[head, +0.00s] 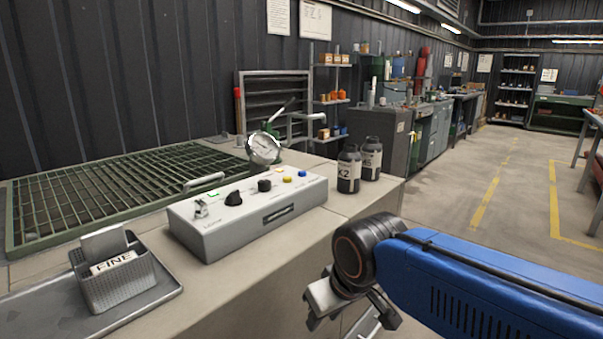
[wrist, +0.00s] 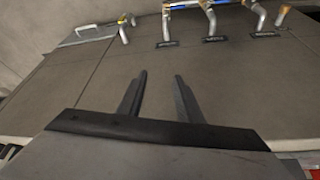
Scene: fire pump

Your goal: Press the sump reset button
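A light grey control box (head: 248,210) stands on the counter in the head view. The labels are too small to read, so I cannot tell which is the sump reset. My gripper (head: 352,318) is in front of the counter, right of and nearer than the box, and touches none of its controls. In the wrist view my gripper (wrist: 156,78) has its two fingers apart with nothing between them.
A basket marked FINE (head: 115,284) sits front left. Labelled pipes (wrist: 212,22) cross the counter's far side in the wrist view.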

